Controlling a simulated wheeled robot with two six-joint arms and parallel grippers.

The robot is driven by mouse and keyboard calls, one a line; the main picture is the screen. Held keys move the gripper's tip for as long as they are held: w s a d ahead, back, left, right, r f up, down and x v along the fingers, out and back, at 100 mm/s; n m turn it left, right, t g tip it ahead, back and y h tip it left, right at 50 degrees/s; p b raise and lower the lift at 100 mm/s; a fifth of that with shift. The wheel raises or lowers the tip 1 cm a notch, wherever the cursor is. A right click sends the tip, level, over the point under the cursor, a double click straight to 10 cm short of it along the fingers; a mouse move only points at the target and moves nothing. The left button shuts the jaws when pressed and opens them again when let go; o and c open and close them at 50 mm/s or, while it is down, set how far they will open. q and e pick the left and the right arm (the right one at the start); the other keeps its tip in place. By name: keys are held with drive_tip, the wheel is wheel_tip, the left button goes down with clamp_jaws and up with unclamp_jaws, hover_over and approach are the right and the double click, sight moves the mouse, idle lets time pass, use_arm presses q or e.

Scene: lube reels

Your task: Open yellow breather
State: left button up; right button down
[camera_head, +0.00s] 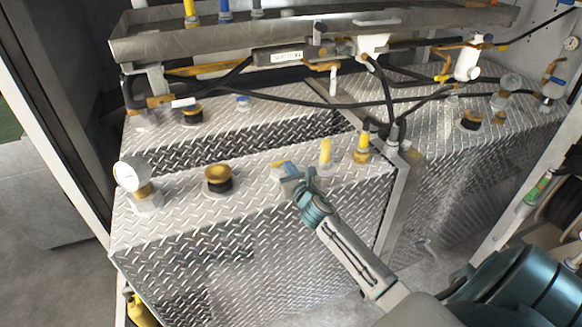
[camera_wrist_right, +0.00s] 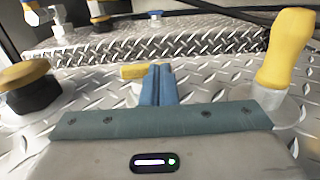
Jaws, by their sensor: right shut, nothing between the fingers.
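My right gripper (camera_head: 290,174) is shut and empty over the front tread-plate tank top. Its blue fingers (camera_wrist_right: 158,84) are pressed together in the right wrist view. A small low yellow piece, perhaps the breather (camera_head: 277,167), lies right at the fingertips; in the wrist view it (camera_wrist_right: 133,71) sticks out to the left behind them. The fingers hide part of it, and I cannot tell whether they touch it. Upright yellow fittings (camera_head: 326,152) and (camera_head: 362,143) stand to the right; a yellow one (camera_wrist_right: 285,50) shows large in the wrist view. My left gripper is not in view.
A black cap with a yellow-brown top (camera_head: 217,179) and a white gauge (camera_head: 132,173) stand left on the same plate. Black hoses (camera_head: 300,101) cross behind, below a metal tray (camera_head: 200,42). A metal divider (camera_head: 390,200) rises at the right.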

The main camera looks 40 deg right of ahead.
drive_tip(key=shift+d, duration=0.15)
idle(0.7)
drive_tip(key=shift+d+y+p, duration=0.15)
drive_tip(key=shift+y+p, duration=0.15)
drive_tip(key=shift+p, duration=0.05)
